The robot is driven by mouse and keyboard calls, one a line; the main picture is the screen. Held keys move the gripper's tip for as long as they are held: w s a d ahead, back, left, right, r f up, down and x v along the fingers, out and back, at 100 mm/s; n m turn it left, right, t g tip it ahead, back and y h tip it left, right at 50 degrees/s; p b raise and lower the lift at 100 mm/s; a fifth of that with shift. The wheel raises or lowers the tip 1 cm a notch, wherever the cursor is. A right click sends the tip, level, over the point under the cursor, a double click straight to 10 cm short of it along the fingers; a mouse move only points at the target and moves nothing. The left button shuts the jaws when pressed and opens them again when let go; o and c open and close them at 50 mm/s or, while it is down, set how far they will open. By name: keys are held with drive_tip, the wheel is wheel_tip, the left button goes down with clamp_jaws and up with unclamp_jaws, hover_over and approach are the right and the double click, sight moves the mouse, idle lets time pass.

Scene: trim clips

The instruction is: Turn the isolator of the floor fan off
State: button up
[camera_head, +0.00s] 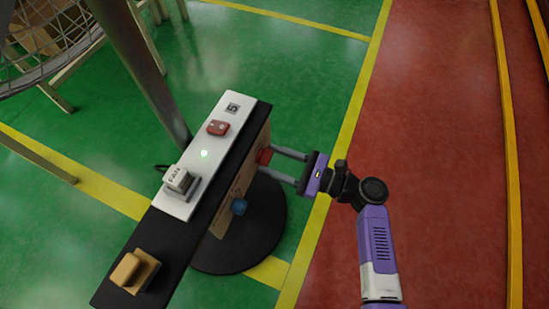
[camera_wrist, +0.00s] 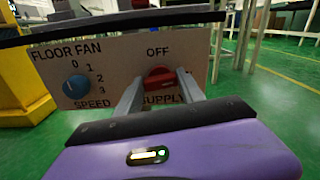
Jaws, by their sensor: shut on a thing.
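The floor fan's control panel (camera_wrist: 115,62) fills the upper middle of the wrist view, marked FLOOR FAN. The red isolator knob (camera_wrist: 159,78) sits on its right part, with OFF printed above and SUPPLY below. It also shows in the head view (camera_head: 263,156) on the panel's side face. My gripper (camera_wrist: 160,84) has a finger on either side of the red knob and is shut on it. The knob's bar looks roughly level; its exact pointing is partly hidden by the fingers. In the head view my gripper (camera_head: 271,162) reaches it from the right.
A blue speed knob (camera_wrist: 76,87) marked 0 to 3 is left of the isolator. A fan cage (camera_head: 45,45) stands upper left.

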drive_tip(key=shift+s+f+n+b, duration=0.15)
drive_tip(key=shift+n+b, duration=1.4)
drive_tip(key=shift+n, duration=2.5)
drive_tip(key=shift+s+f+n+b, duration=0.15)
drive_tip(key=shift+n+b, duration=1.4)
drive_tip(key=shift+n, duration=2.5)
drive_tip(key=shift+w, duration=0.1)
drive_tip(key=o, duration=1.4)
drive_tip(key=shift+c, duration=0.2)
drive_tip(key=shift+r, duration=0.1)
